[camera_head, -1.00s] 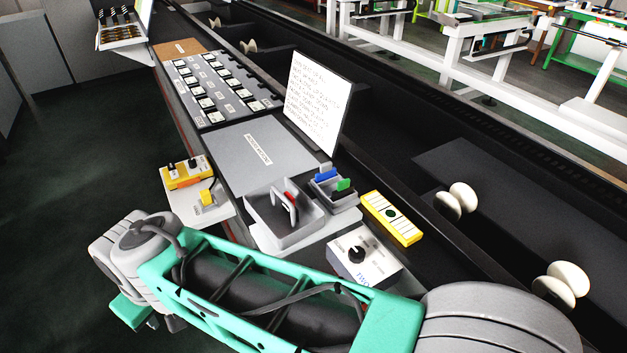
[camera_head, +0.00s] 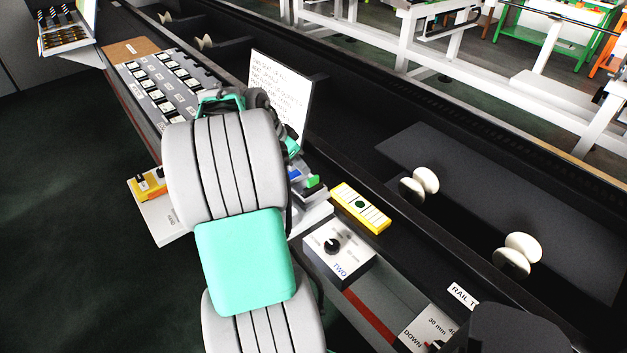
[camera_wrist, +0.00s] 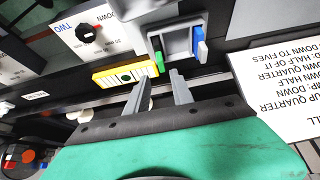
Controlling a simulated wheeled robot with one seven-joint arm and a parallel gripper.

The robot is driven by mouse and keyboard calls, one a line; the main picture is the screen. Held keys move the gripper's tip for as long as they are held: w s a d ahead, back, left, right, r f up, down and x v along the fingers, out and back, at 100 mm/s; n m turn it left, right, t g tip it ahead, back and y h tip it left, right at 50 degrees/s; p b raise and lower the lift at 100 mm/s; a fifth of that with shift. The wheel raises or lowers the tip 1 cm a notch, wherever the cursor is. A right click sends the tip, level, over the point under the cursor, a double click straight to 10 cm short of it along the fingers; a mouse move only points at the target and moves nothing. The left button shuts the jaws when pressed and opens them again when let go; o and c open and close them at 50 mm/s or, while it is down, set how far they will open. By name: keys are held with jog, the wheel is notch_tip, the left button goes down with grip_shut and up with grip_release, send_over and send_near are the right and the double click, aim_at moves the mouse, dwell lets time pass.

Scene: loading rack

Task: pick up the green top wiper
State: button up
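The green wiper (camera_head: 312,181) stands in a small grey tray (camera_head: 317,195) beside a blue wiper (camera_head: 294,174); my arm partly covers the tray. In the wrist view the green wiper (camera_wrist: 159,62) is at the near left corner of the grey tray (camera_wrist: 178,28), with the blue wiper (camera_wrist: 199,44) on the right side. My gripper (camera_wrist: 161,76) is open with nothing between its fingers. The green wiper appears just beyond the fingertips, between them in the picture; the remaining distance is hard to tell. My gripper's fingers are hidden in the head view.
A yellow block with a green dot (camera_head: 360,206) lies right of the tray. A dial box marked TWO (camera_head: 339,246) is nearer. A white text board (camera_head: 280,92) stands behind my arm. A yellow switch box (camera_head: 148,183) is on the left. Round white rollers (camera_head: 424,181) line the rail.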

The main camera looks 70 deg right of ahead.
aim_at(311, 179)
jog(key=b+x, duration=0.4)
jog(key=x, duration=0.3)
jog(key=shift+f, duration=0.35)
jog(key=shift+s+d+f+b, duration=0.15)
jog(key=shift+d+f+b, duration=0.2)
jog(key=shift+f, duration=0.1)
grip_shut()
dwell(0.4)
notch_tip(311, 179, up, 10)
jog(key=p, duration=0.6)
jog(key=shift+p, duration=0.35)
